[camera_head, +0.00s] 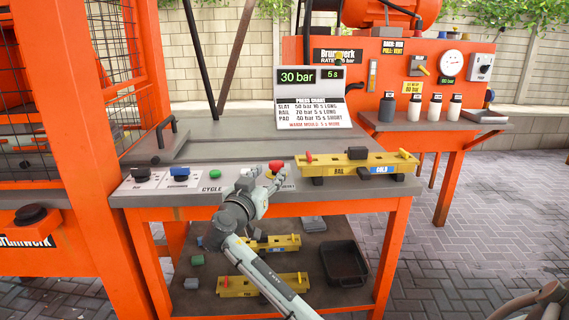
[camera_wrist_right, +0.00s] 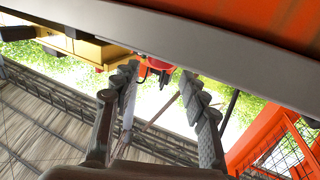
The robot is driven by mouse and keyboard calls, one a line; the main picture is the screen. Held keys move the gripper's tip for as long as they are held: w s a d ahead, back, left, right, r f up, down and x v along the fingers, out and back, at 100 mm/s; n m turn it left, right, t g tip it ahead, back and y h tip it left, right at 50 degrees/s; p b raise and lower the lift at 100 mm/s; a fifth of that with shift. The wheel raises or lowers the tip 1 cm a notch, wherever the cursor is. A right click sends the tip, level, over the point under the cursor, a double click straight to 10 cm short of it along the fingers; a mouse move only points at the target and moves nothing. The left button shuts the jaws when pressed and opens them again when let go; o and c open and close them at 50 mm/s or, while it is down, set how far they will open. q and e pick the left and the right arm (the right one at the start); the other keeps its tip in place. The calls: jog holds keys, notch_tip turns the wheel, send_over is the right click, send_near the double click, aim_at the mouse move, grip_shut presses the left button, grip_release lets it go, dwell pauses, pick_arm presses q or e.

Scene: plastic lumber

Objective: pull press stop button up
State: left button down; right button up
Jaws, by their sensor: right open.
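The red stop button (camera_head: 276,165) stands at the right end of the light control panel on the bench's front edge. My right gripper (camera_head: 264,178) is just in front of it, at the left and below in the head view, and hides part of its base. In the right wrist view the red button (camera_wrist_right: 158,64) shows beyond and between the tips of my right gripper (camera_wrist_right: 160,74). The fingers are spread apart and hold nothing. I cannot tell whether either finger touches the button. My left gripper is not in view.
A yellow rail mould (camera_head: 341,166) lies close on the right. A sign with a display (camera_head: 312,97) stands behind. A shelf below holds yellow moulds and a black tray (camera_head: 344,281).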

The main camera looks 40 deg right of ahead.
aim_at(274, 166)
jog(key=x, duration=0.5)
jog(key=shift+w+d+r+p, duration=0.1)
jog(key=shift+w+p, duration=0.1)
jog(key=shift+p, duration=0.2)
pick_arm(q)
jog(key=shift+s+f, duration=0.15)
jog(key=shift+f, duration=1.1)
pick_arm(e)
jog(key=shift+w+d, duration=0.45)
jog(key=shift+d, duration=0.15)
grip_shut()
